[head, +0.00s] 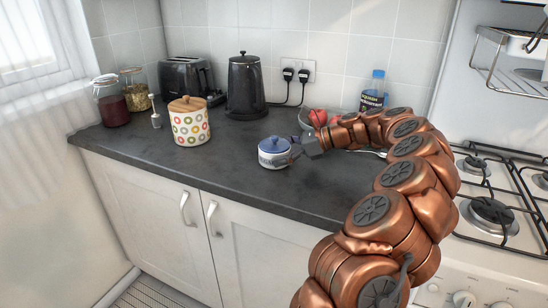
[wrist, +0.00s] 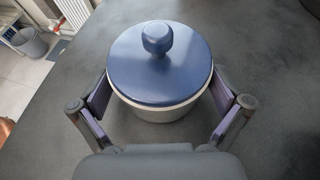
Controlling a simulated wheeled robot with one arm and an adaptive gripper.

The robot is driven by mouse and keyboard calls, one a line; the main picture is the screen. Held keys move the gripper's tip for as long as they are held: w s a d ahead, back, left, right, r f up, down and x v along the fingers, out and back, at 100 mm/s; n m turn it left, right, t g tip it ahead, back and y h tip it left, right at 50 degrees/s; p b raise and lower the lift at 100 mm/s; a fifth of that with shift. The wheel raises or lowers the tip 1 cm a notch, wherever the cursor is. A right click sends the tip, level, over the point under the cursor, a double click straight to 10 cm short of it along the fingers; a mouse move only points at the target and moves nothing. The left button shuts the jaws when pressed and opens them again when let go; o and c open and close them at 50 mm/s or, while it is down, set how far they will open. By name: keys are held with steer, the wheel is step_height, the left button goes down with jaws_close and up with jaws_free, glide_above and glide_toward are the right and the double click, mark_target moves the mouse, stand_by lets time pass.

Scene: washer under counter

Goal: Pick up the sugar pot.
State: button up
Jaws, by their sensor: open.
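The sugar pot (head: 273,155) is a small white pot with a blue lid and lettering on its side, standing upright on the dark counter. In the wrist view the sugar pot (wrist: 158,70) shows its round blue lid and knob, with the pale body below. My gripper (head: 290,152) reaches it from the right in the head view. In the wrist view my gripper (wrist: 160,98) is open, with one finger on each side of the pot. A small gap seems to show at each finger; I cannot tell whether either touches. The pot's far side is hidden.
A dotted canister (head: 189,125) stands left of the pot, with a black kettle (head: 245,88) and a toaster (head: 186,76) behind. A bowl of red fruit (head: 318,118) and a blue bottle (head: 374,92) are near my arm. The hob (head: 490,210) is at right. The counter front is clear.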

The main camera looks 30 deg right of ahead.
steer(key=shift+w+a+f, duration=0.2)
steer(key=shift+w+a, duration=0.1)
steer(key=shift+a, duration=0.05)
steer(key=shift+c, duration=0.3)
steer(key=c, duration=1)
steer(key=shift+r, duration=0.15)
